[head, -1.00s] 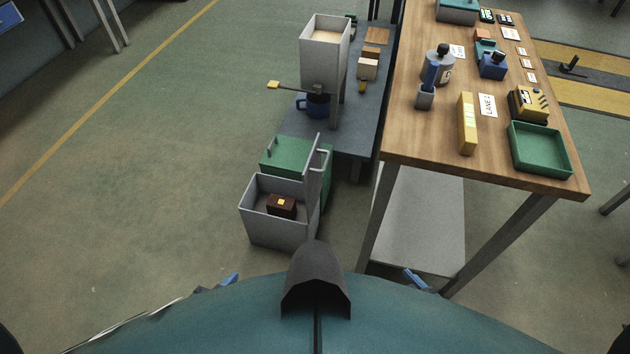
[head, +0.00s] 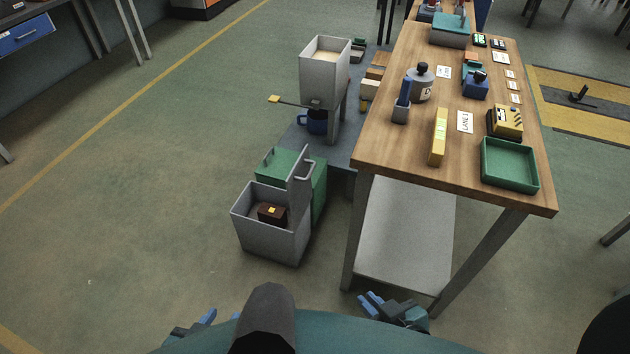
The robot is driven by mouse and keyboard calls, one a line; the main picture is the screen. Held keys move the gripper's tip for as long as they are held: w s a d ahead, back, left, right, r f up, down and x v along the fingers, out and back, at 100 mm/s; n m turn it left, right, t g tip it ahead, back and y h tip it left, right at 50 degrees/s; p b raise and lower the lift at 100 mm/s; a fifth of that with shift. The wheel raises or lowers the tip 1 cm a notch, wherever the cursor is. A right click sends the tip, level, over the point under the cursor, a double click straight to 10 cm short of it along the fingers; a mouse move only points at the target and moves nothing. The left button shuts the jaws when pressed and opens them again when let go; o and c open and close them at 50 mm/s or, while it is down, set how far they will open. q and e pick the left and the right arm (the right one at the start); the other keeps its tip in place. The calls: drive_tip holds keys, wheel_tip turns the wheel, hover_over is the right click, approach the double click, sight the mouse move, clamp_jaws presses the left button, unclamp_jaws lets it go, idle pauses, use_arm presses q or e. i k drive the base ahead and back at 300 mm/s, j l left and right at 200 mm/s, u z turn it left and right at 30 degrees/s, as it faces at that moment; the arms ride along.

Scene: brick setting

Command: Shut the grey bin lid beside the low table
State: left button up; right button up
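The grey bin (head: 268,240) is an open-topped box on the floor beside the low table (head: 340,150). Its lid (head: 299,180) stands up at the bin's right side, with a bar handle (head: 309,170) on its right face, so the bin is open. A dark brown block with a yellow mark (head: 272,214) lies inside. My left gripper (head: 194,324), with blue fingertips apart, is at the bottom edge, well short of the bin. My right gripper (head: 374,303) is low, right of the bin and near the workbench leg; its blue fingers look apart and empty. Neither touches the lid.
A green bin (head: 318,190) stands right behind the grey one. A grey hopper (head: 325,75) with a protruding lever and a blue mug (head: 313,122) are on the low table. The wooden workbench (head: 400,150) is close on the right. The floor to the left is clear.

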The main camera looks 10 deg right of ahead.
sight(298, 183)
drive_tip(key=k+l+u, duration=0.75)
drive_tip(key=i+l, duration=0.1)
